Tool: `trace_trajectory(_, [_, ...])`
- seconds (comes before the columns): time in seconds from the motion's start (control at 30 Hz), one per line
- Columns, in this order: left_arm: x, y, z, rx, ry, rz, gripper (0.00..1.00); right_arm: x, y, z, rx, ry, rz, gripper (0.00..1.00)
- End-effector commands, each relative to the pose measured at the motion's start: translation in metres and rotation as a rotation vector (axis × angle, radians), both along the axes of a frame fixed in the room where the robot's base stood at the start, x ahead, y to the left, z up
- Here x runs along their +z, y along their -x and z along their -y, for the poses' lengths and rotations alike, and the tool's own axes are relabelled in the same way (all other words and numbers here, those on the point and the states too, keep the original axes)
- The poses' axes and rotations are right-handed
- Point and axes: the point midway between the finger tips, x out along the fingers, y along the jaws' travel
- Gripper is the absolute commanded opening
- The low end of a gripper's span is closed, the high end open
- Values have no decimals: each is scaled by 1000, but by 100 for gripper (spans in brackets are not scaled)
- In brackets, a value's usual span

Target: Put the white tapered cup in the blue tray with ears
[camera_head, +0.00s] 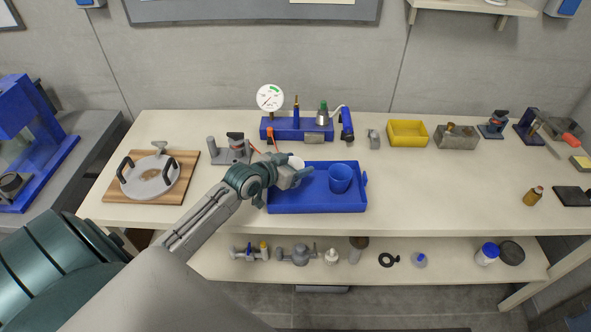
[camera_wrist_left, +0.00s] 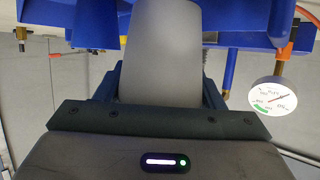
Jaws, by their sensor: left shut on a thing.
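The blue tray with ears (camera_head: 290,205) lies on the table in front of me. My left gripper (camera_head: 299,173) is over the left back part of the tray. It is shut on the white tapered cup (camera_head: 296,161), which is mostly hidden behind the gripper in the head view. In the left wrist view the cup (camera_wrist_left: 160,50) stands large and pale between the fingers. I cannot tell whether its base touches the tray. A blue cup (camera_head: 340,178) stands in the right part of the tray. My right gripper is not in view.
Behind the tray is a blue stand (camera_head: 285,131) with a round gauge (camera_head: 270,97). A round grey plate on a wooden board (camera_head: 185,163) is at left. A yellow bin (camera_head: 407,133) is at back right.

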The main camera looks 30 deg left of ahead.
Motion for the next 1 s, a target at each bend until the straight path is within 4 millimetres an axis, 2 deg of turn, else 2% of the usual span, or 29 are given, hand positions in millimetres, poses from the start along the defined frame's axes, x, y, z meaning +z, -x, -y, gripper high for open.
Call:
trace_trajectory(0.3, [-34, 0, -1, 1, 1, -2, 40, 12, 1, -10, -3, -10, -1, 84])
trace_trajectory(0.77, [-43, 0, 0, 0, 0, -1, 40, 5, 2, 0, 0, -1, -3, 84])
trace_trajectory(0.8, [-42, 0, 0, 0, 0, -2, 68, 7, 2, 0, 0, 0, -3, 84])
trace_trajectory(0.9, [-42, 0, 0, 1, 1, -3, 84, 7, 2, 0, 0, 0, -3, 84])
trace_trajectory(1.0, [-43, 1, 0, 1, 2, -5, 84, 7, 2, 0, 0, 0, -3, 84])
